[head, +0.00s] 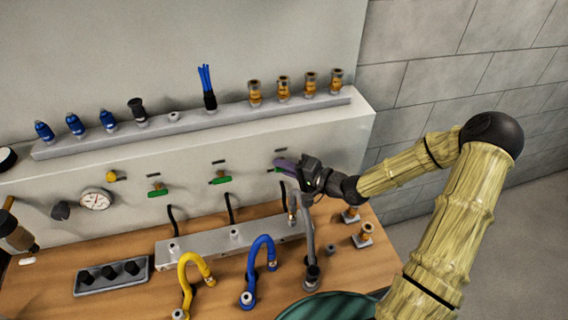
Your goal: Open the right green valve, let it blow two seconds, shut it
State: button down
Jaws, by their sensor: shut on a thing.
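Three green valves sit in a row on the pale wall panel. The right green valve (273,170) is mostly hidden behind my gripper (284,165), so its handle angle cannot be told. My gripper's purple fingers are shut on it. The middle green valve (220,180) and the left green valve (158,192) are in plain view, their handles lying roughly level. A dark hose runs down from below each valve to a grey block (204,250) on the bench.
A yellow hose (184,275), a blue hose (255,262) and a grey hose (309,240) stand on the wooden bench (130,300). A gauge (96,200) is at left. A ledge (60,150) above carries several fittings. Brass fittings (363,236) stand right of my gripper.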

jog(key=shift+r+n+g+h+p, duration=0.1)
jog(key=shift+n+g+h+p, duration=0.2)
jog(key=shift+n+h+p, duration=0.55)
jog(key=shift+n+h, duration=0.65)
jog(key=shift+h, duration=0.4)
jog(key=n+h+b, duration=0.2)
jog(key=h, duration=0.1)
jog(key=shift+f+g+b, duration=0.3)
jog(key=shift+f+b, duration=0.05)
jog(key=n+h+b, duration=0.1)
jog(key=h+b, duration=0.1)
jog(key=b, duration=0.3)
jog(key=shift+h, duration=0.3)
jog(key=shift+s+r+n+t+h+b, duration=0.1)
jog(key=shift+n+t+h+b, duration=0.55)
jog(key=shift+b, duration=3.1)
jog(key=shift+g+h, duration=0.25)
jog(key=shift+h, duration=0.2)
jog(key=c, duration=1.5)
grip_release()
jog(key=shift+o, duration=0.2)
jog(key=shift+r, duration=0.1)
